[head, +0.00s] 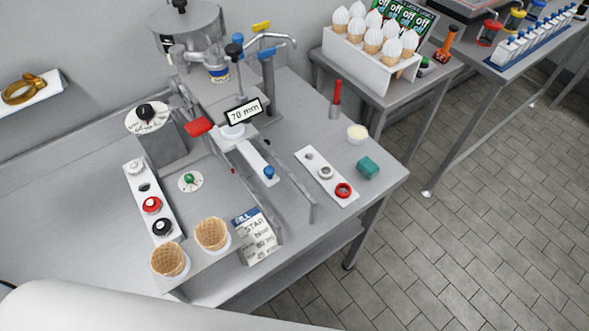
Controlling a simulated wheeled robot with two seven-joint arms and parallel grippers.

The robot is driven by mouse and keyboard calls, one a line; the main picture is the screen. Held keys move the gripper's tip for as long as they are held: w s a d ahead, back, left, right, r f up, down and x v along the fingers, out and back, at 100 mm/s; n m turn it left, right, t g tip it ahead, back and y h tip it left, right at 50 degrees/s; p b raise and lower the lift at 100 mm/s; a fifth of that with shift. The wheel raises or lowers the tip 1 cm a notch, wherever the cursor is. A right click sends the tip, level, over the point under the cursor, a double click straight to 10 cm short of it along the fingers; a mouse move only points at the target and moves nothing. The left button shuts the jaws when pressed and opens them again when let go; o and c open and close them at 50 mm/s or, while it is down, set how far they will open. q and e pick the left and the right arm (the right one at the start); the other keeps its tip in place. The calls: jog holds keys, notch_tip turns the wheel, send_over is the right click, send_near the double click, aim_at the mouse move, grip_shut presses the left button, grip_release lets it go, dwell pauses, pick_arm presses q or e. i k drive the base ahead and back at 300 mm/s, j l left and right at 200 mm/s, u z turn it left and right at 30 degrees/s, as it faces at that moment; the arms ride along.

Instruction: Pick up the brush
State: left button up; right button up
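An upright red handle (337,92) rises from a small grey cylinder at the back right of the steel table. It may be the brush, but no bristles show and its lower end is hidden. Neither of my grippers is in view. A large white rounded part of my own body crosses the bottom left of the head view.
Near the red handle are a cream-filled cup (357,133), a teal block (368,167) and a white strip (326,176) with rings. A machine with a "70 mm" display (245,111) stands at centre. Waffle cones (212,233) are at the front. Table space is clear at left.

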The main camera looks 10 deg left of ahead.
aim_at(337, 83)
jog(key=i+l+u, duration=0.15)
jog(key=l, duration=0.25)
jog(key=i+l+u, duration=0.15)
jog(key=l, duration=0.2)
jog(key=i+l+u, duration=0.1)
jog(key=l, duration=0.35)
jog(key=i+l+u, duration=0.15)
jog(key=l, duration=0.25)
jog(key=k, duration=0.05)
